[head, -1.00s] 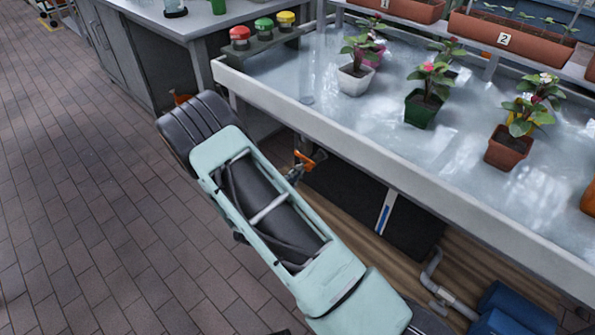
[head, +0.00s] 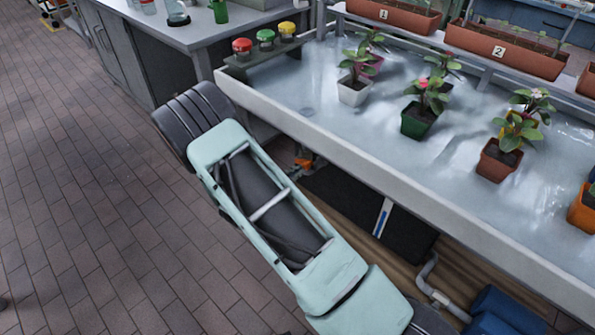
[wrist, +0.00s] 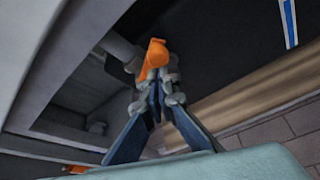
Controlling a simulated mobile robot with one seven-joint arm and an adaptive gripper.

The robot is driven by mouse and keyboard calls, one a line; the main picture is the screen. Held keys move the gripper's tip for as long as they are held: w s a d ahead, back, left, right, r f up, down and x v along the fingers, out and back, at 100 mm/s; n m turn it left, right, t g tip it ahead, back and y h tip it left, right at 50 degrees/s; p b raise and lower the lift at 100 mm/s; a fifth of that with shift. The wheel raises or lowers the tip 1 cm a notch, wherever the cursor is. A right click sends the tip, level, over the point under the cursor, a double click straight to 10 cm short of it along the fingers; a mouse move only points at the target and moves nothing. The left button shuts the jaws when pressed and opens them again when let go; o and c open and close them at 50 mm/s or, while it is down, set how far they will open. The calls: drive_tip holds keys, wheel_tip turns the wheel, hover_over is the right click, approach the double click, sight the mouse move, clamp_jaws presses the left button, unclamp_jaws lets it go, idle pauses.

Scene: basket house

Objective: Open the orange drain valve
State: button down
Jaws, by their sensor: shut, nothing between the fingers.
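The orange drain valve (head: 303,162) is under the front edge of the long plant tray, partly hidden by the tray and my arm. In the wrist view its orange handle (wrist: 155,56) stands just ahead of my fingertips, next to a grey pipe. My gripper (wrist: 157,85) is shut and empty, with its tips at the near, lower end of the handle. I cannot tell whether they touch it.
The white plant tray (head: 400,188) holds shiny water and several potted plants. Red, green and yellow buttons (head: 265,40) sit at its left end. A grey workbench (head: 190,25) stands beyond. A pipe (head: 432,290) and blue object (head: 495,315) lie lower right. The brick floor (head: 80,200) at left is clear.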

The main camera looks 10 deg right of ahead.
drive_tip(key=shift+w+a+r+n+g+h+p, duration=0.55)
drive_tip(key=shift+w+r+n+g, duration=0.3)
drive_tip(key=shift+n, duration=0.5)
drive_tip(key=shift+w+a+r+n+g+h+p, duration=0.35)
drive_tip(key=shift+w+a+r+n+g+h, duration=0.4)
drive_tip(key=shift+n, duration=0.6)
drive_tip(key=shift+w, duration=0.2)
drive_tip(key=shift+r, duration=0.15)
wheel_tip(320, 180, down, 4)
drive_tip(key=s+b, duration=0.2)
drive_tip(key=p+v, duration=0.1)
drive_tip(key=v, duration=0.8)
drive_tip(key=shift+a+r+p, duration=0.25)
drive_tip(key=shift+r+p, duration=0.05)
drive_tip(key=shift+r, duration=0.1)
